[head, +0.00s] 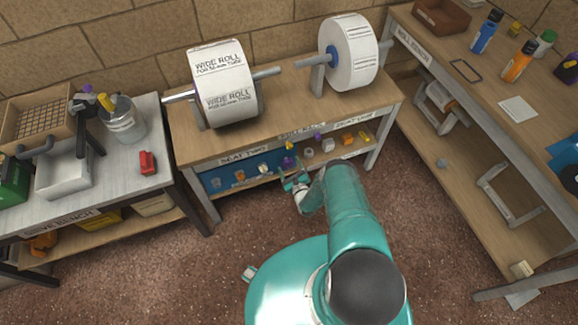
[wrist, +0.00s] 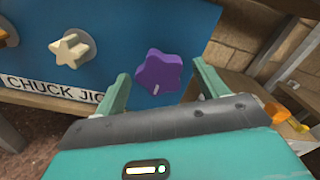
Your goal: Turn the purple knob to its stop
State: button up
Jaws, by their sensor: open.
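The purple knob (wrist: 158,73) is a lobed, star-like knob on a blue panel in the wrist view, with a small pale mark near its lower edge. In the head view it is a small purple shape (head: 288,162) at the front of the middle bench. My gripper (wrist: 160,92) is open, with one teal finger to the left of the knob and one to the right. The knob shows between the fingertips; I cannot tell whether either finger touches it. In the head view my gripper (head: 298,185) is small and close to the panel.
A cream star knob (wrist: 72,48) sits left of the purple one on the blue panel (wrist: 115,25), above a "CHUCK JIG" label (wrist: 50,88). Small orange and yellow items (wrist: 285,115) lie at right. Two wide paper rolls (head: 225,85) stand on the bench above.

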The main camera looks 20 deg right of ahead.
aim_at(289, 165)
jog(key=shift+s, duration=2)
jog(key=s, duration=0.4)
jog(key=shift+s, duration=0.15)
